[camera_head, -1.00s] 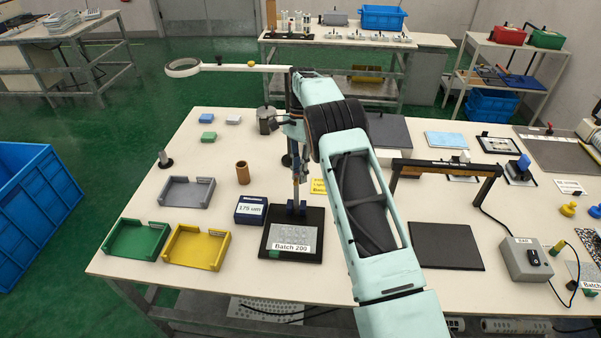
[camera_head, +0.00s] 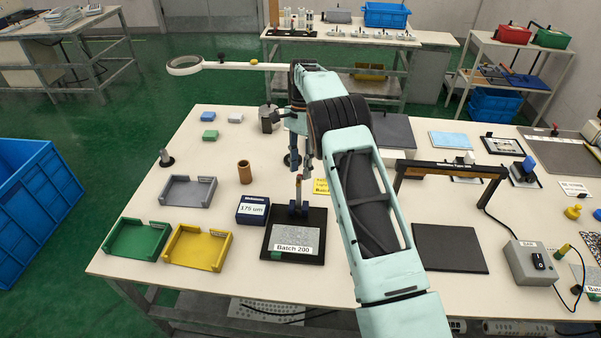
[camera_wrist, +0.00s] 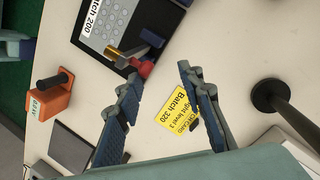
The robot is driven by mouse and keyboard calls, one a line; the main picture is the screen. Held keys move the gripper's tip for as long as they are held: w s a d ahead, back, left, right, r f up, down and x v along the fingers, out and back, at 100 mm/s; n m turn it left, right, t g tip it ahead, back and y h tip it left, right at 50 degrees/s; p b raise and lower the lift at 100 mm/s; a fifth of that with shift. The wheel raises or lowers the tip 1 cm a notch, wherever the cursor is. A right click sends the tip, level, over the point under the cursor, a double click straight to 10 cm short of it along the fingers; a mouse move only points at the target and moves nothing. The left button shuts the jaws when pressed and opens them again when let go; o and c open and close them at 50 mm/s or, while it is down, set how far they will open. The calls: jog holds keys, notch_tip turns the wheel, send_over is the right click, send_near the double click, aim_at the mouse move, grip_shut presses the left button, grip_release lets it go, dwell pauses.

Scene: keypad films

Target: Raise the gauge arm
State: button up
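The gauge stands at the back edge of the black plate (camera_head: 268,240) labelled Batch 200, with a speckled grey film on it. In the wrist view the gauge arm (camera_wrist: 126,52) is a gold rod with a red end, beside the blue part (camera_wrist: 152,38). My gripper (camera_head: 304,172) is just above and behind the arm's top. In the wrist view my gripper (camera_wrist: 160,82) has its fingers spread with nothing between them; the red end lies close to the left finger, and contact cannot be told.
A dark blue box (camera_head: 252,210) labelled 175 um stands left of the plate. Green (camera_head: 137,240), yellow (camera_head: 197,248) and grey (camera_head: 187,191) trays lie farther left. A yellow card (camera_wrist: 180,112) lies behind the gauge. A black framed light (camera_head: 450,168) stands at right.

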notch_tip(320, 180, up, 7)
jog(key=shift+s+r, duration=0.15)
jog(key=shift+r, duration=0.05)
jog(key=shift+a, duration=0.1)
dwell(0.4)
